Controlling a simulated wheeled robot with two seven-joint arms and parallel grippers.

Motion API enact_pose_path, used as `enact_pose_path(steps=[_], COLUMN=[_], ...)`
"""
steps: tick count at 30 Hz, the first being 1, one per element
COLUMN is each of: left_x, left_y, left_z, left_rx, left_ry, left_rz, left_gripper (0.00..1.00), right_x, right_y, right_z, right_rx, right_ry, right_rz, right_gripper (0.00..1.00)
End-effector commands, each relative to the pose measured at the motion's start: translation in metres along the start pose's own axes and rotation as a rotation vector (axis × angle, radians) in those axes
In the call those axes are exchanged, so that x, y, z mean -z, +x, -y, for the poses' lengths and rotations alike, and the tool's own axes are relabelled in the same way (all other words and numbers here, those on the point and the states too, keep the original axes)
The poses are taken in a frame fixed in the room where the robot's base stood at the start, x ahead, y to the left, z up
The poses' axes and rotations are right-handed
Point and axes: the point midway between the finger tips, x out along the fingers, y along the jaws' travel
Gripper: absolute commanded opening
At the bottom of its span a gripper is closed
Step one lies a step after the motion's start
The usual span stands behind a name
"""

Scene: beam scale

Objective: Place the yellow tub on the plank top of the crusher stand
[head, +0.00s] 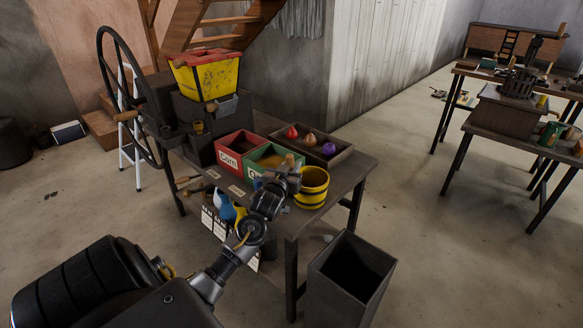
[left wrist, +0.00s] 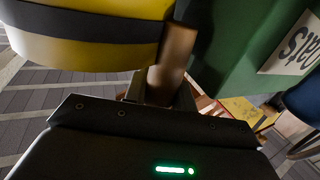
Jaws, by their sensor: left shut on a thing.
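The yellow tub (head: 313,190) has black bands and is upright at the front right of the stand's plank top (head: 343,172). I cannot tell whether its base touches the planks. My left gripper (head: 297,177) is at the tub's left side, shut on it. The crusher (head: 205,80), with a yellow and red hopper and a big handwheel, stands at the plank top's back left. My right gripper is not in view.
A red box (head: 238,150) and a green box (head: 270,168) stand left of the tub. A tray (head: 325,150) with red, tan and purple items lies behind it. An open dark bin (head: 350,275) stands on the floor in front. Another workbench (head: 510,125) is far right.

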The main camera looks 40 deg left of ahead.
Motion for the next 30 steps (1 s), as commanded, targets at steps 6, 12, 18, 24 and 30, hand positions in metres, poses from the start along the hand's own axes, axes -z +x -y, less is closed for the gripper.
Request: enact_pose_path(steps=[6,12,18,24,30], left_x=[-0.002,-0.002,0.001,-0.001,-0.001], left_y=[0.0,0.0,0.0,-0.028,-0.071], left_z=[0.0,0.0,0.0,0.0,0.0], left_rx=[0.0,0.0,0.0,0.0,0.0], left_ry=[0.0,0.0,0.0,-0.001,-0.002], left_rz=[0.0,0.0,-0.001,0.002,0.003], left_gripper=[0.38,0.48,0.48,0.48,0.48], right_x=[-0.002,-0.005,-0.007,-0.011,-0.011], right_y=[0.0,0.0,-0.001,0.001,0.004], right_z=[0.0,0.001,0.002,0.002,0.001], right_rx=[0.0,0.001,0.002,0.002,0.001], right_ry=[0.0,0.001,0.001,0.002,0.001], right_rz=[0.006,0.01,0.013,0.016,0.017], right_gripper=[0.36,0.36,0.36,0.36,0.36])
